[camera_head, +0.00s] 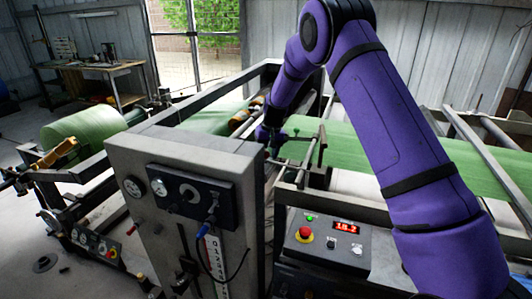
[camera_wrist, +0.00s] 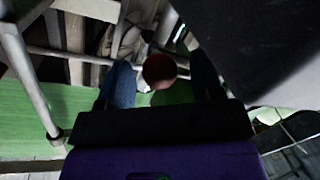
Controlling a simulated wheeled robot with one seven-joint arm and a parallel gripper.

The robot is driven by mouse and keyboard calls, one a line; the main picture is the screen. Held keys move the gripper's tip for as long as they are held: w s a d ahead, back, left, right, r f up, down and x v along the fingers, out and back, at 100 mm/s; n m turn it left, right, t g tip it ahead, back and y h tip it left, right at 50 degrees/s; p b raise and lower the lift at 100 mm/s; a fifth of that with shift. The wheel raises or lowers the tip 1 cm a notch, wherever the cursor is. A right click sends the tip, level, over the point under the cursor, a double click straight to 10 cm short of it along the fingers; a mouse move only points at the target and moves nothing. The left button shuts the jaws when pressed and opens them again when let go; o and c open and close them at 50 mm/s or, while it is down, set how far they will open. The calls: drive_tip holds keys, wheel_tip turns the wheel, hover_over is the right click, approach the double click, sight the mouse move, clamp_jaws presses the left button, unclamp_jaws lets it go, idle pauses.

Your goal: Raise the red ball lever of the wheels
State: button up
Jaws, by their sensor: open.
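The red ball of the lever (camera_wrist: 159,70) shows dark red in the middle of the wrist view. My gripper (camera_wrist: 161,66) is open, with one blue finger on each side of the ball and a gap visible on both sides. I cannot tell how deep the ball sits between the fingers. The lever's rod is mostly hidden behind the ball. In the head view my gripper (camera_head: 270,140) is small, reaching down behind the grey cabinet near the rollers. The red ball cannot be made out there, and the wheels cannot be made out clearly.
The grey control cabinet (camera_head: 178,165) stands close in front of my gripper. A control box (camera_head: 330,243) with a red button is to its right. Green sack web (camera_head: 375,150) and metal rails surround the gripper. A dark panel (camera_wrist: 255,45) fills the wrist view's upper right.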

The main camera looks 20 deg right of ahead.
clamp_jaws()
drive_tip(key=shift+d+f+t+y, duration=0.15)
drive_tip(key=shift+f+t+y, duration=0.25)
drive_tip(key=shift+f, duration=0.45)
drive_tip(key=shift+f+y, duration=0.4)
drive_tip(key=shift+f, duration=0.35)
drive_tip(key=shift+t, duration=0.4)
drive_tip(key=x, duration=0.4)
drive_tip(key=shift+d+f, duration=0.1)
drive_tip(key=shift+f, duration=0.2)
unclamp_jaws()
